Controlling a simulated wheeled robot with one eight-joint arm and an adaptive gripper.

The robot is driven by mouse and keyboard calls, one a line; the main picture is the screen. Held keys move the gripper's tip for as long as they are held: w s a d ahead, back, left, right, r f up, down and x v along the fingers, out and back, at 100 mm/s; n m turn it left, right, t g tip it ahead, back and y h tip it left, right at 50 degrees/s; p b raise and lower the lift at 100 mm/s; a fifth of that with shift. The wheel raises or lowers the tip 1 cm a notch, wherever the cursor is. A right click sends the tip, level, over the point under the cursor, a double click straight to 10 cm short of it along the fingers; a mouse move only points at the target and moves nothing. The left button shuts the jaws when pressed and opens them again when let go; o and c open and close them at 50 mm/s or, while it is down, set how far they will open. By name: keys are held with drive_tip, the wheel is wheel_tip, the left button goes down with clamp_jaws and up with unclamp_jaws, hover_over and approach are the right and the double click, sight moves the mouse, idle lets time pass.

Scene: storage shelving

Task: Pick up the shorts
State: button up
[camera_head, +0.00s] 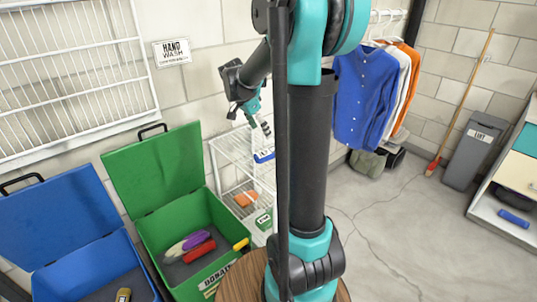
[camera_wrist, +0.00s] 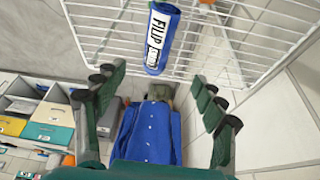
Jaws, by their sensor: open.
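I cannot make out for certain which thing is the shorts. A blue item with a white lettered label (camera_head: 264,156) lies on the upper wire shelf; it also shows in the wrist view (camera_wrist: 162,38), ahead of my fingers and apart from them. My gripper (camera_head: 265,128) is just above it in the head view. In the wrist view my gripper (camera_wrist: 158,80) is open, with fingers wide apart and nothing between them. An olive, soft-looking thing (camera_head: 367,163) lies on the floor below the hanging clothes.
The white wire shelf (camera_head: 228,150) also holds an orange item (camera_head: 245,199) and a green item (camera_head: 264,220) lower down. A green bin (camera_head: 160,240) and a blue bin (camera_head: 125,262) stand open at left. A blue shirt (camera_head: 363,95) hangs right.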

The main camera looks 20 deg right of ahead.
hover_over(268, 149)
drive_tip(key=a, duration=0.1)
drive_tip(key=f, duration=0.6)
drive_tip(key=shift+s+a, duration=0.15)
drive_tip(key=shift+s, duration=0.05)
drive_tip(key=shift+s+a+x, duration=0.1)
drive_tip(key=shift+a+x, duration=0.05)
drive_tip(key=shift+x, duration=1.2)
drive_tip(key=shift+s+a+x, duration=0.1)
drive_tip(key=shift+x, duration=1.3)
drive_tip(key=c, duration=1.3)
